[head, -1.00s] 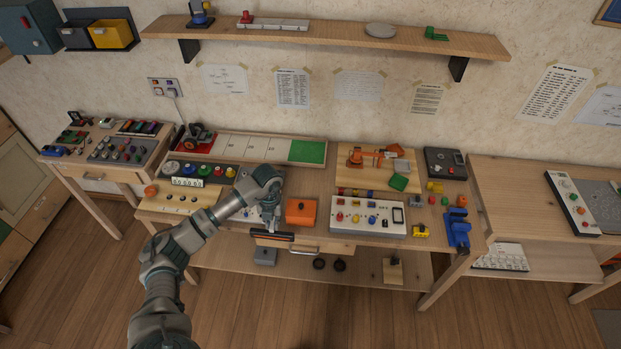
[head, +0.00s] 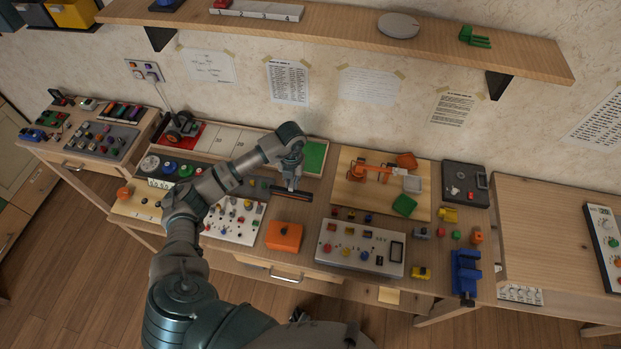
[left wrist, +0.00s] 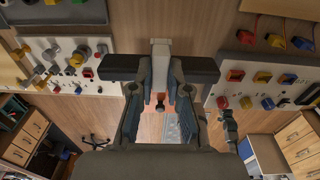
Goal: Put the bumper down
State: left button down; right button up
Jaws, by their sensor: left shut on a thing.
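In the left wrist view the dark bar (left wrist: 119,67) runs crosswise at the fingertips of my left gripper (left wrist: 161,78), sticking out on both sides. I cannot tell whether the bar touches the bench top. My right gripper is not in view.
An orange box (head: 284,236) and a white control panel (head: 352,248) stand in front. A button panel (head: 236,219) lies left of the bar. A wooden board (head: 351,195) with orange parts is at right, a green pad (head: 314,157) behind. Bare bench top (head: 309,210) lies around the bar.

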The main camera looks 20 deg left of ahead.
aim_at(298, 193)
pick_arm(q)
jog(key=shift+d+f, duration=0.2)
jog(key=shift+d, duration=0.1)
jog(key=f, duration=0.1)
jog(key=d+f, duration=0.1)
jog(key=f, duration=0.2)
jog(key=shift+s+d+f, duration=0.2)
jog(key=shift+d+f, duration=0.1)
jog(key=shift+d, duration=0.05)
jog(key=f, duration=0.1)
jog(key=a+f, duration=0.1)
jog(key=f, duration=0.2)
jog(key=shift+a+f, duration=0.2)
jog(key=shift+a, duration=0.3)
jog(key=c, duration=1.2)
grip_release()
jog(key=shift+d, duration=0.35)
jog(key=shift+o, duration=0.3)
jog(key=shift+d, duration=0.25)
jog(key=shift+d+r, duration=0.2)
jog(key=shift+a+r, duration=0.15)
jog(key=shift+r, duration=0.1)
notch_tip(298, 193, up, 11)
jog(key=shift+w+a, duration=0.3)
jog(key=shift+w, duration=0.05)
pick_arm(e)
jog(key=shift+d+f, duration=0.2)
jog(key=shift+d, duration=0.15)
